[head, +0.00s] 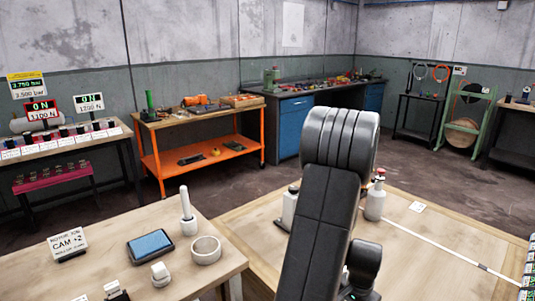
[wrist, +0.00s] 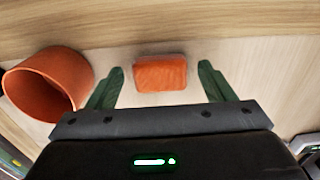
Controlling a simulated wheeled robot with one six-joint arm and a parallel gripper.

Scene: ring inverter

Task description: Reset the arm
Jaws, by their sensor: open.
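My arm rises through the middle of the head view, dark grey and bent at a rounded joint. My gripper is hidden in that view. In the wrist view my gripper (wrist: 162,82) is open, its two dark green fingers well apart. A small orange block (wrist: 160,73) lies on a light wood surface, seen between and just beyond the fingertips. Neither finger visibly touches it. An orange, hollow, ring-like piece (wrist: 45,85) lies to the left of the left finger, its open mouth towards the camera.
Bottles, including a white one (head: 376,200), stand by my arm. An orange workbench (head: 200,152) stands behind, with open floor around it.

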